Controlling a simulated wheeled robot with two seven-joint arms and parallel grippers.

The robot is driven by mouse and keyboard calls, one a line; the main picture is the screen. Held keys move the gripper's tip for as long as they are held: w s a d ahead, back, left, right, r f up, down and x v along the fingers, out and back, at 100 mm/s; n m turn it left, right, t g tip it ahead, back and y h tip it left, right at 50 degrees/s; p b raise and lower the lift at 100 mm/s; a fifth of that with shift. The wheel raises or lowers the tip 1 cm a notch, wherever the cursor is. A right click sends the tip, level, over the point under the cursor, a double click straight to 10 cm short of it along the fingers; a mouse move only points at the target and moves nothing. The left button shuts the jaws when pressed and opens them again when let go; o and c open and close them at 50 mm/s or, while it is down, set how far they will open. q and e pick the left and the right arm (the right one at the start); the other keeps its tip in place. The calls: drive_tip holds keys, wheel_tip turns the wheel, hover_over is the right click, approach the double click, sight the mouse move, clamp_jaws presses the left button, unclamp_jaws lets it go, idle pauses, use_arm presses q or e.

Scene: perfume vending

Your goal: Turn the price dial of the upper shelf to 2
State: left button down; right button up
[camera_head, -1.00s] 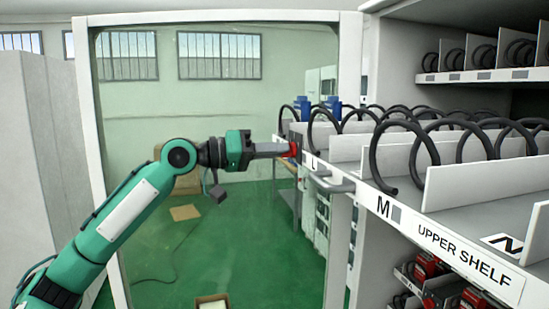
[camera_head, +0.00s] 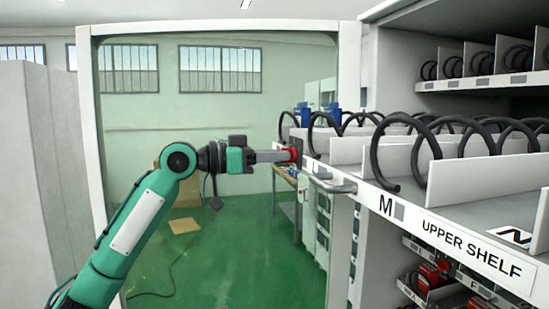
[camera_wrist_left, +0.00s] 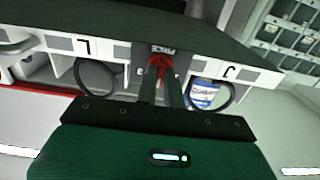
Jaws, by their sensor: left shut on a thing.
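The price dial is a small red knob (camera_head: 293,154) on a dark plate at the left end of the upper shelf's front edge (camera_head: 470,246). My left gripper (camera_head: 288,155) reaches it from the left and is shut on it. The fingers partly hide the dial. My right gripper is not in view.
A grey handle (camera_head: 330,184) sticks out from the shelf front just right of the dial. Black spiral coils (camera_head: 398,150) and white dividers fill the shelf. Red items (camera_head: 432,273) sit on a lower shelf. The space left of the shelf front is open.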

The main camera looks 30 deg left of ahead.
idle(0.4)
use_arm(q)
drive_tip(key=c, duration=1.5)
unclamp_jaws()
drive_tip(key=b+v, duration=0.6)
drive_tip(key=v, duration=0.7)
drive_tip(key=shift+s+a+b, duration=0.25)
drive_tip(key=shift+a+b, duration=0.05)
drive_tip(key=shift+b, duration=0.1)
drive_tip(key=shift+w+f, duration=0.1)
